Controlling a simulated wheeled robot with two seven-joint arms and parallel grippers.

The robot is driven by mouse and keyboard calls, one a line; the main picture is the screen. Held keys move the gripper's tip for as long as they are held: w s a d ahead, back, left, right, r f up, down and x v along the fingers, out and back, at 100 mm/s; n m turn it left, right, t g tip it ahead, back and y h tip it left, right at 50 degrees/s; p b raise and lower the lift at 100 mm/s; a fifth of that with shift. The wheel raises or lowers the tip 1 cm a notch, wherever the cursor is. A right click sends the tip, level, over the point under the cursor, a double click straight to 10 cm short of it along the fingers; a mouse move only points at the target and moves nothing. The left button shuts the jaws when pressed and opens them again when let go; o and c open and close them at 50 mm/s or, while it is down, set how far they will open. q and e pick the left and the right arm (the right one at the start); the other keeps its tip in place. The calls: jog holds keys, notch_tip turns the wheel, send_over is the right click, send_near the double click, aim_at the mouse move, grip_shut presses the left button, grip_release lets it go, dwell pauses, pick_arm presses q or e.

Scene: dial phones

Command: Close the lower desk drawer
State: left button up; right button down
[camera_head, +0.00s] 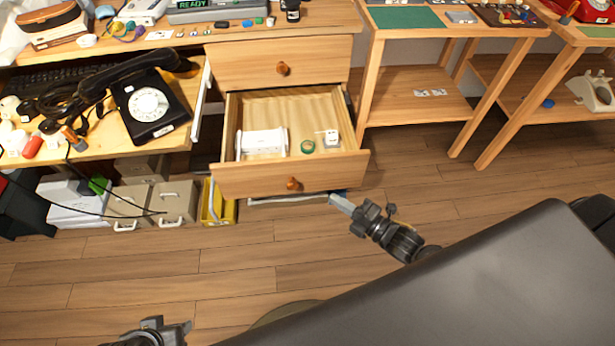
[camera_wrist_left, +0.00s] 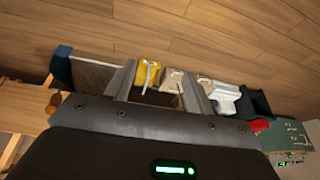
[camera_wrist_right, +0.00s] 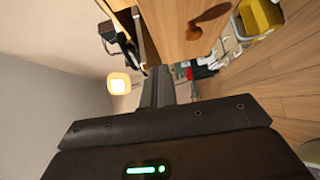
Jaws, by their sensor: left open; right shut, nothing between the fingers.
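The lower desk drawer (camera_head: 247,183) is pulled out, with its wooden front and round knob (camera_head: 292,183) facing me. A white object (camera_head: 261,143), a green tape roll (camera_head: 307,146) and a small white item (camera_head: 331,138) lie inside. My right gripper (camera_head: 334,199) is shut and empty, by the lower right corner of the drawer front; I cannot tell whether it touches. In the right wrist view its closed fingers (camera_wrist_right: 158,72) point past a wooden panel with a knob (camera_wrist_right: 194,32). My left gripper (camera_head: 186,326) is low at the bottom edge, away from the drawer; the left wrist view shows its fingers (camera_wrist_left: 160,72) apart and empty.
The upper drawer (camera_head: 245,64) above is shut. A black dial phone (camera_head: 152,104) sits on a pulled-out tray at left. A yellow bin (camera_head: 228,211) and grey boxes (camera_head: 176,201) stand on the floor left of and below the drawer. A side table (camera_head: 400,103) stands right. The front floor is clear.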

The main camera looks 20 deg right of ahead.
jog(key=b, duration=0.1)
send_near(297, 163)
jog(key=s+a+x, duration=0.1)
jog(key=x, duration=0.4)
pick_arm(q)
jog(key=w+d+r+t+h, duration=0.1)
jog(key=w+d+r+t, duration=0.1)
jog(key=w, duration=0.3)
jog(key=shift+d+r+m+t, duration=0.2)
jog(key=shift+d+m+t, duration=0.2)
jog(key=shift+d+t, duration=0.25)
pick_arm(e)
jog(key=shift+w+d, duration=0.2)
jog(key=shift+w, duration=0.65)
jog(key=shift+w, duration=0.1)
